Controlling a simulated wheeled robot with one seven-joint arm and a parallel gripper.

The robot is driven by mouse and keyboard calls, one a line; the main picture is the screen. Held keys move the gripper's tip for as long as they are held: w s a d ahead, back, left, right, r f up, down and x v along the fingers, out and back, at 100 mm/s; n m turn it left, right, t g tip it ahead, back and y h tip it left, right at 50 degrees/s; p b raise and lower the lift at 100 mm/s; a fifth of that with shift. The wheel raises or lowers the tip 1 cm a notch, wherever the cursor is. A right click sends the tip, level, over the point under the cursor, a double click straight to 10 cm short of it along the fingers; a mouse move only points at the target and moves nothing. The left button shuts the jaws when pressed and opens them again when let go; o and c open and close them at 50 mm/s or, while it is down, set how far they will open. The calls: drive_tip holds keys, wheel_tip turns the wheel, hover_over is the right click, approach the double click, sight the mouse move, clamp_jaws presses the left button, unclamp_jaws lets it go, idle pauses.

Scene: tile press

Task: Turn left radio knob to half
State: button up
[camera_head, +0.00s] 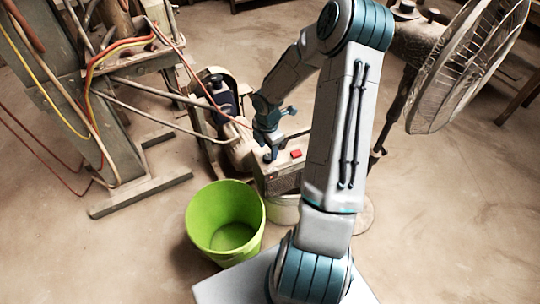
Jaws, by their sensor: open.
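The radio (285,183) is a small grey box with a red piece (296,154) on its top, and it rests on a pale round support. My gripper (268,151) is open and points down at the left part of the radio's top. It covers the place around the left knob, so I cannot make out the knob or its angle. I cannot tell whether the fingers touch it. My arm hides the right side of the radio.
A green bucket (226,218) stands on the floor in front and left of the radio. A grey metal press frame (80,90) with hoses is at the left. A fan (470,65) stands at the upper right. The floor at the lower right is clear.

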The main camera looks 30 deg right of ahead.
sight(268, 156)
drive_tip(key=shift+d+f+b, duration=0.1)
drive_tip(key=shift+f+b, duration=0.2)
drive_tip(key=shift+f, duration=1.5)
drive_tip(key=c, duration=1)
drive_tip(key=shift+d, duration=0.15)
drive_tip(key=shift+m, duration=0.3)
